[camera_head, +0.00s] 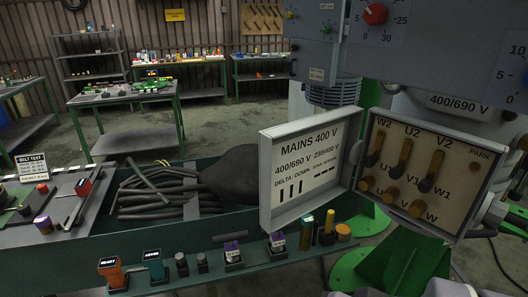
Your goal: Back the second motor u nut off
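The open motor terminal box (363,205) is at the right, with its lid swung left. Its panel carries brass posts under the labels W2, U2 and V2, with dark links running down from them. I cannot tell how many nuts are stacked there.
The lid (298,172) reads MAINS 400 V and shows delta and star link patterns. A green shelf (200,272) below holds several small coloured parts. Dark cables (160,195) lie in a trough behind it. Grey control housings (430,50) overhang the box.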

